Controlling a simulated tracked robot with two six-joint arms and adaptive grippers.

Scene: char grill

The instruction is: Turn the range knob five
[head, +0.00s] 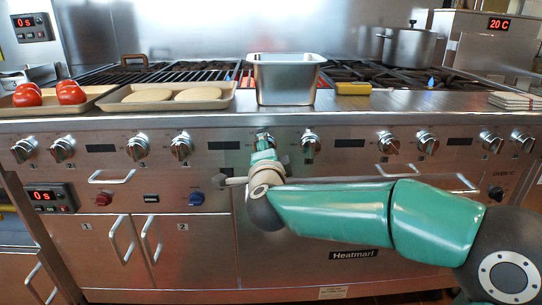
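A row of metal range knobs runs along the front panel. Counting from the left, range knob five (264,138) is just left of centre, below the metal pan. My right arm comes in from the right, and its gripper (263,156) is right at this knob, covering its lower part. The fingers are small and partly hidden by the wrist, so I cannot tell whether they grip the knob or only touch it. The neighbouring knob (310,145) to the right and another knob (181,146) to the left are uncovered. My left gripper is not in view.
A metal pan (287,80) stands on the counter edge above the gripper. Trays with tomatoes (71,93) and pale patties (150,95) sit to the left, and a pot (408,46) at back right. Door handles (110,176) stick out below the panel.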

